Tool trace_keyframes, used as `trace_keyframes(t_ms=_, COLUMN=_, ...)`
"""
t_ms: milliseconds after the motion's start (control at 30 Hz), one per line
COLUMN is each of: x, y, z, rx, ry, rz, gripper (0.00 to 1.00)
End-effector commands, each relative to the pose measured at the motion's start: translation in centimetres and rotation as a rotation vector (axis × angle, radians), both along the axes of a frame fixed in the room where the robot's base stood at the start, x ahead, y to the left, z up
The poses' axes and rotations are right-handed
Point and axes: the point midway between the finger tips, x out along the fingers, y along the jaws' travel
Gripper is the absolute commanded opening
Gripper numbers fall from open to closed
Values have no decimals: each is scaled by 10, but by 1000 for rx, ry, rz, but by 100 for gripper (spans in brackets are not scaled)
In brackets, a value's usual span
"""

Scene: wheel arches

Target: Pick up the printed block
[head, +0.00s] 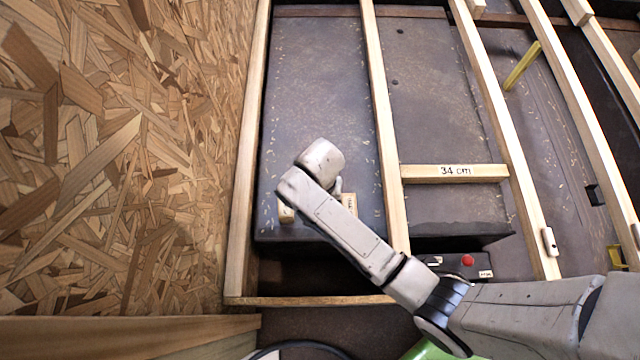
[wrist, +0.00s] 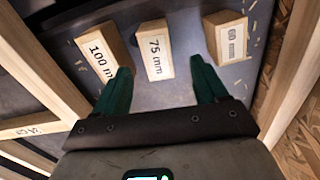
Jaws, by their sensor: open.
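Three pale wooden blocks with printed labels lie on the dark surface in the wrist view: a 100 mm block (wrist: 102,49) at left, a 75 mm block (wrist: 155,50) in the middle, and a smaller block (wrist: 226,36) at right, its label perhaps 60 mm. My gripper (wrist: 160,69) is open, its two green fingers apart and nothing held. The middle block lies ahead of the gap between the fingertips. I cannot tell its depth from them. In the head view, my arm covers the fingers and most of the blocks; block parts show on either side (head: 286,214) (head: 350,204).
Wooden battens (head: 385,130) edge the dark panel, and a cross-piece (head: 455,172) reads 34 cm. A chipboard wall (head: 120,150) stands at left. A red button (head: 467,260) sits near my arm. The panel above my arm is mostly clear.

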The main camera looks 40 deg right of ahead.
Motion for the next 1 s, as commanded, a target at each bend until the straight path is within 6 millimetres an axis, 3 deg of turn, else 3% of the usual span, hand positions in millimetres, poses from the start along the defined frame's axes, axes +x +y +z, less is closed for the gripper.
trace_keyframes(t_ms=333, x=0, y=-1, z=-27, rx=0, ry=0, rz=1, gripper=72)
trace_keyframes(t_ms=600, x=-1, y=-4, z=-65, rx=-1, ry=1, rz=2, gripper=72)
trace_keyframes(t_ms=867, x=-1, y=-4, z=-68, rx=0, ry=-1, rz=2, gripper=72)
trace_keyframes(t_ms=1000, x=-1, y=-4, z=-68, rx=0, ry=-1, rz=2, gripper=61)
